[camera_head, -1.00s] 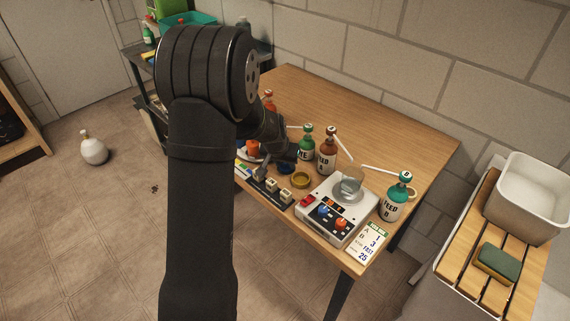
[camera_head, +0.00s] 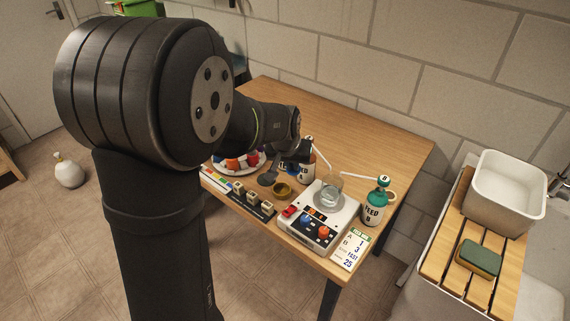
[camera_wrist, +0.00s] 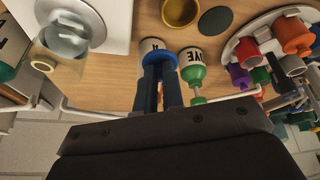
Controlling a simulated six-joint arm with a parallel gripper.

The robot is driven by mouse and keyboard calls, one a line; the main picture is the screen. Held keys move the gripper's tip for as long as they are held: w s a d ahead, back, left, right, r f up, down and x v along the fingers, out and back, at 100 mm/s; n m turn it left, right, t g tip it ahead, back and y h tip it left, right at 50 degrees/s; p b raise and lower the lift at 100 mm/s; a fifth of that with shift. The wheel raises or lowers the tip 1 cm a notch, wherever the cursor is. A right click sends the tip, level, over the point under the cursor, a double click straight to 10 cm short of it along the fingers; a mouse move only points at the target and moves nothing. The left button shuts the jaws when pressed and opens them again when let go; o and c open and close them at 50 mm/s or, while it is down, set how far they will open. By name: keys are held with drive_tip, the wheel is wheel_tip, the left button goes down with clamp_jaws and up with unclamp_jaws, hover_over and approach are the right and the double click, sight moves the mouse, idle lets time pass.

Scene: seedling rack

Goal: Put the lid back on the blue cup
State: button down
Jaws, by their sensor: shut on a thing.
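My gripper (camera_wrist: 160,88) points down at the table in the wrist view, its two dark fingers close together. They are shut on a round blue piece (camera_wrist: 170,57) that looks like a lid. It is right above or in front of the brown bottle (camera_wrist: 152,44); I cannot tell if they touch. In the head view my gripper (camera_head: 294,152) covers the upper part of that bottle (camera_head: 308,173). The plate (camera_head: 238,173) of coloured cups stands left of it. A blue piece shows on the plate (camera_head: 231,163), but I cannot tell for sure whether it is the blue cup.
A yellow cup (camera_head: 283,190) and a dark disc (camera_wrist: 215,20) lie near. A green-capped bottle (camera_wrist: 191,66) stands beside the brown one. A white device (camera_head: 322,217) with a glass beaker (camera_head: 330,190) and a green bottle (camera_head: 375,204) are to the right. The back of the table is bare.

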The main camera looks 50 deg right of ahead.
drive_tip(key=w+a+f+n+t+y, duration=0.1)
drive_tip(key=w+a+f+n, duration=0.15)
drive_tip(key=w+a, duration=0.7)
drive_tip(key=w+a+f+n+t, duration=0.1)
drive_tip(key=w+a+f+n, duration=0.15)
drive_tip(key=w+a, duration=0.7)
drive_tip(key=w+a+f+n+y, duration=0.1)
drive_tip(key=w+a+f+n, duration=0.15)
drive_tip(key=w+a, duration=0.7)
drive_tip(key=w+a+f+n+y, duration=0.1)
drive_tip(key=w+a+f+n, duration=0.15)
drive_tip(key=w+a, duration=0.7)
drive_tip(key=s+d+r+m, duration=0.1)
drive_tip(key=d+r, duration=0.2)
drive_tip(key=d, duration=0.5)
drive_tip(key=s+d+r+m, duration=0.1)
drive_tip(key=d+r+m, duration=0.15)
drive_tip(key=d, duration=0.55)
drive_tip(key=s+d+r+m+g, duration=0.1)
drive_tip(key=s+d+r, duration=0.3)
drive_tip(key=d, duration=0.5)
drive_tip(key=s+d+r+m, duration=0.1)
drive_tip(key=s+d+r, duration=0.25)
drive_tip(key=d, duration=0.55)
drive_tip(key=shift+h, duration=0.3)
drive_tip(key=shift+f, duration=3.2)
drive_tip(key=shift+f, duration=0.15)
